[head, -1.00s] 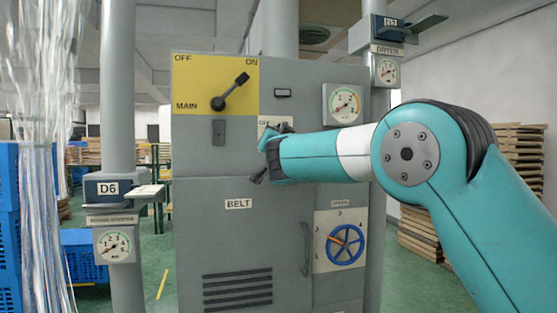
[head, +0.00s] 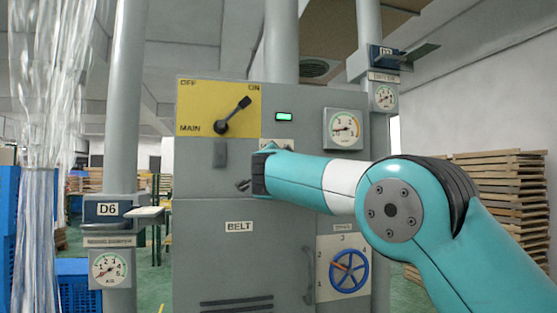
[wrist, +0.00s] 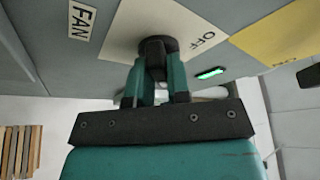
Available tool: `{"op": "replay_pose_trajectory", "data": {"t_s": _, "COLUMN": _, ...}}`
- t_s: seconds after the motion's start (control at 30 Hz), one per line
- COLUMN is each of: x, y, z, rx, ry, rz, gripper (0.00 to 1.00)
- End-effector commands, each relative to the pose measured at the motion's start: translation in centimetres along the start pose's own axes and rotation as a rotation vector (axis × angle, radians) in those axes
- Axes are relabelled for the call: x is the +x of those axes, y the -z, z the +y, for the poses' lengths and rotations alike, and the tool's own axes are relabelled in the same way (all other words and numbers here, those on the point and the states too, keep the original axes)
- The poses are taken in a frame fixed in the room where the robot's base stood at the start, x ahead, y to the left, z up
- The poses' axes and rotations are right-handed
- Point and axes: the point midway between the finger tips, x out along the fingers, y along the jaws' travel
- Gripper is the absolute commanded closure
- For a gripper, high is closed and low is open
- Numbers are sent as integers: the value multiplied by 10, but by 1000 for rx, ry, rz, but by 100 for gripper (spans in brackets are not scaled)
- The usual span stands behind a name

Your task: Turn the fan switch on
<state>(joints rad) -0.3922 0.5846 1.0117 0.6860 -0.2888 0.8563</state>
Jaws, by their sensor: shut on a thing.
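In the wrist view the fan switch is a dark knob (wrist: 157,44) on a white plate (wrist: 190,22) marked OFF, beside a FAN label (wrist: 82,20). My gripper (wrist: 157,78) has its two teal fingers closed on the knob from either side. The fingers hide part of the knob, and the ON side of the plate is not readable. In the head view my arm's end covers the switch, and only the plate's top edge (head: 277,144) shows. A small indicator lamp (head: 284,117) above it is lit green; it also glows in the wrist view (wrist: 210,73).
The grey cabinet carries a yellow MAIN panel (head: 190,108) with a black lever (head: 232,116) pointing toward ON. A round gauge (head: 344,128) sits right of the lamp. A blue handwheel (head: 349,271) is below my arm. Pipes (head: 122,110) and stacked trays (head: 498,195) stand to the sides.

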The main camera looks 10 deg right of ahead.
Motion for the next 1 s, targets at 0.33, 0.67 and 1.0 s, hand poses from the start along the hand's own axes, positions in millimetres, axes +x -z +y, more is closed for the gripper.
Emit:
{"op": "replay_pose_trajectory", "data": {"t_s": 0.33, "x": 0, "y": 1, "z": 0, "rx": 3, "ry": 1, "rz": 1, "gripper": 57}}
{"op": "replay_pose_trajectory", "data": {"t_s": 0.67, "x": -5, "y": -1, "z": 0, "rx": 1, "ry": 1, "rz": -1, "gripper": 57}}
{"op": "replay_pose_trajectory", "data": {"t_s": 1.0, "x": -76, "y": -3, "z": 2, "rx": 2, "ry": 4, "rz": -2, "gripper": 57}}
